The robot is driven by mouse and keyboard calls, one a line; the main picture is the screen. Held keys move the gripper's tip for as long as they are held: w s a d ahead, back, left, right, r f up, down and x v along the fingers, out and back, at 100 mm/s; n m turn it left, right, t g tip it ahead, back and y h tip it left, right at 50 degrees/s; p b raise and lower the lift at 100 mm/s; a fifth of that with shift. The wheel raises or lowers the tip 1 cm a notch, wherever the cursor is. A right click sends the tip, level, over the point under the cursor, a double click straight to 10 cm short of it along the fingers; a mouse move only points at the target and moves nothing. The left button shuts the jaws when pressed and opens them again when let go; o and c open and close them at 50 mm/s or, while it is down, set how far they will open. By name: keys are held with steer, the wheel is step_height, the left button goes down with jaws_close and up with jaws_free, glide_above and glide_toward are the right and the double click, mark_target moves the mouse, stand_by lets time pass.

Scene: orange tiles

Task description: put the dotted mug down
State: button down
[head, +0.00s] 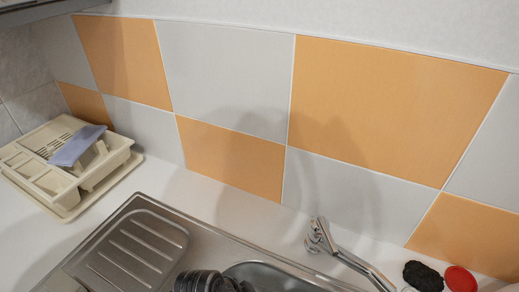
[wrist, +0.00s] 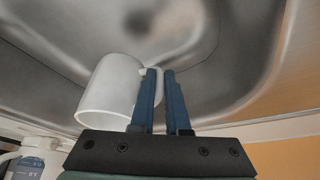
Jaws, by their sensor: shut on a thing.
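A plain white mug (wrist: 108,92) is in the wrist view; no dots show on the side I see. My gripper (wrist: 160,72), with two blue fingers, is shut on the mug's handle at the mug's right side. The mug's open rim points down and left in this view. The metal sink surface fills the background behind it; I cannot tell whether the mug touches it. The mug does not show in the head view.
The head view shows the steel sink with its ribbed drainboard (head: 138,246), a chrome faucet (head: 345,257), a black sponge-like item (head: 423,276) and a red round item (head: 460,279). A cream dish rack (head: 48,190) stands at left. White counter between rack and faucet is clear.

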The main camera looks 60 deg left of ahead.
steer(key=shift+w+f, duration=0.1)
steer(key=shift+f, duration=3.45)
steer(key=c, duration=0.9)
jaws_free()
steer(key=shift+f, duration=0.1)
steer(key=v, duration=1.2)
steer(key=shift+p, duration=0.35)
